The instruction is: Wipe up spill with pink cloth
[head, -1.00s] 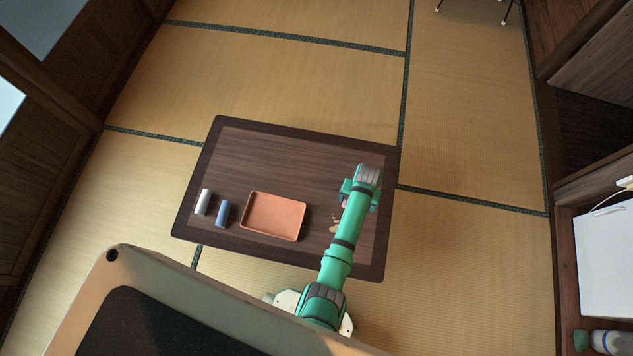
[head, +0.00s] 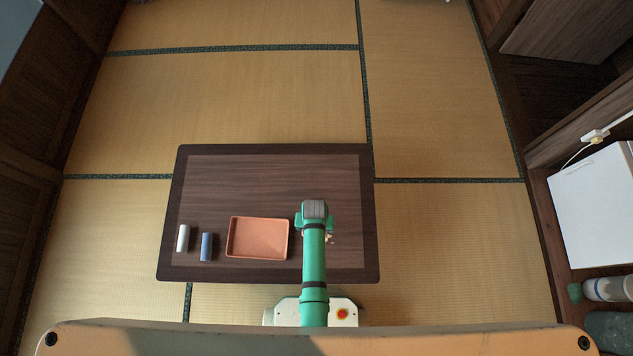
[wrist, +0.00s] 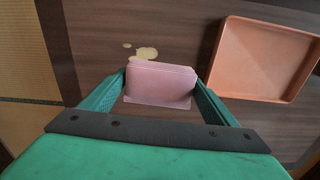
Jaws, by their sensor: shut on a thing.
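My gripper (wrist: 160,92) is shut on a folded pink cloth (wrist: 160,84), which stands upright between the two green fingers in the wrist view. A pale yellow-beige spill (wrist: 147,53) with a small separate drop lies on the dark wooden table just beyond the cloth. In the head view my gripper (head: 314,222) is over the right part of the table and hides the cloth. Part of the spill (head: 330,238) shows at the right edge of my arm.
The low dark table (head: 260,180) stands on the tatami floor. An empty orange tray (head: 258,238) lies left of my gripper. The far half of the table is clear.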

